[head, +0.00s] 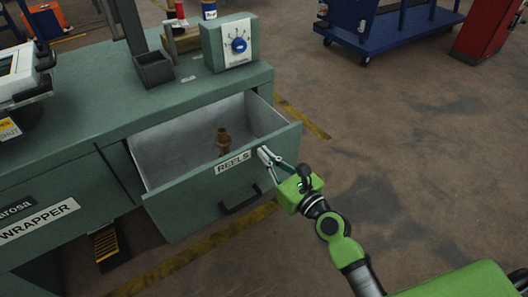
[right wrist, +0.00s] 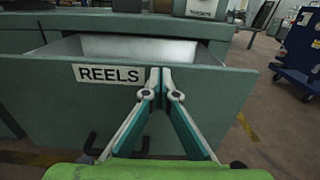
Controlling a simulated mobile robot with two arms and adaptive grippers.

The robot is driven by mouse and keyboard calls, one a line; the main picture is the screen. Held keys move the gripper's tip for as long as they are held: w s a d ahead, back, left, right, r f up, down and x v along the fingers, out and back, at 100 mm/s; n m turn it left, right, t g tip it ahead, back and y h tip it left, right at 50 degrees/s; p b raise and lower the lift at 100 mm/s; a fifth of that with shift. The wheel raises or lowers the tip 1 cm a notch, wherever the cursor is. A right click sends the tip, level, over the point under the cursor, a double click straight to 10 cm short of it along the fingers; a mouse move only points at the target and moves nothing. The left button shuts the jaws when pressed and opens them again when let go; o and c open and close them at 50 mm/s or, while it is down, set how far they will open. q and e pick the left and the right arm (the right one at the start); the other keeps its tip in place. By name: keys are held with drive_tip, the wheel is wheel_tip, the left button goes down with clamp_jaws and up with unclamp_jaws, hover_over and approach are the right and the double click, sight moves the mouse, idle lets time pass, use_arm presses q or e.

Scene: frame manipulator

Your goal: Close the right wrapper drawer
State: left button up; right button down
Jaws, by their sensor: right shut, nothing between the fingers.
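The right wrapper drawer (head: 190,208) is a green-grey drawer labelled REELS, and it stands pulled far out of the green bench. Its front also fills the right wrist view (right wrist: 45,105). A dark bar handle (head: 240,200) is low on the front. My right gripper (head: 265,154) is shut and empty, with its fingertips at the upper part of the drawer front, just right of the REELS label. In the right wrist view the fingertips (right wrist: 160,74) meet at the front's face; I cannot tell whether they press on it. My left gripper is not in view.
A brown spool-like part (head: 223,140) stands inside the drawer. A blue cart (head: 380,28) stands at the back. Floor to the right is clear.

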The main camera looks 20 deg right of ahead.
drive_tip(key=shift+w+a, duration=0.2)
drive_tip(key=shift+w, duration=0.3)
